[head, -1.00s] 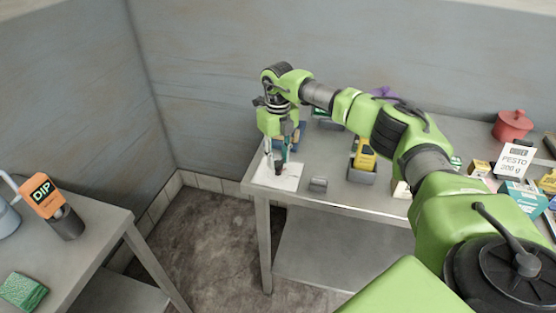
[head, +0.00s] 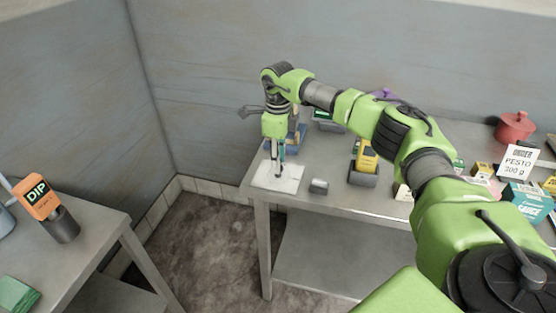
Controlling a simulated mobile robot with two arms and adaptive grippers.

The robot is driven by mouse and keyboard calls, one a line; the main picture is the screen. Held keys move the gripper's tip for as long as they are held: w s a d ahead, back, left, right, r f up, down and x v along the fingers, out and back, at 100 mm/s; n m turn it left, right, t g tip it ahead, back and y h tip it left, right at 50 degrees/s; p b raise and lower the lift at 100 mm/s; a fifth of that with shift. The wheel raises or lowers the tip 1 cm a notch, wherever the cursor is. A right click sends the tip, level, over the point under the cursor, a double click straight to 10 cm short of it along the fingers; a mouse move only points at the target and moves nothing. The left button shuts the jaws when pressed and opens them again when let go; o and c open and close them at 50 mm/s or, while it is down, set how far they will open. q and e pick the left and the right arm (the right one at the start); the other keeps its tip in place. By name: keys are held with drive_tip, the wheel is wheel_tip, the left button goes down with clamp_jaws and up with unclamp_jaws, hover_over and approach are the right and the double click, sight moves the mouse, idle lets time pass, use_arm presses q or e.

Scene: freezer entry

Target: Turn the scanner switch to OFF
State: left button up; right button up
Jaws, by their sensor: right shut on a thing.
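My right gripper (head: 279,169) points down over a white plate (head: 289,185) at the left front corner of the steel table. Its fingers are close together, shut on a small dark switch knob on the plate. The fingers hide most of the knob, and its setting cannot be read. A yellow scanner (head: 367,157) stands in a grey holder (head: 362,179) to the right of the plate. My left gripper is not in view.
A small grey block (head: 318,187) lies just right of the plate. A blue item (head: 297,137) stands behind the gripper. Boxes, a pesto sign (head: 519,161) and a red pot (head: 514,126) fill the table's right. An orange DIP device (head: 40,197) is on the left table.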

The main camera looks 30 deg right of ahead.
idle(0.5)
drive_tip(key=o, duration=1.1)
wheel_tip(320, 180, up, 12)
drive_tip(key=shift+r, duration=0.1)
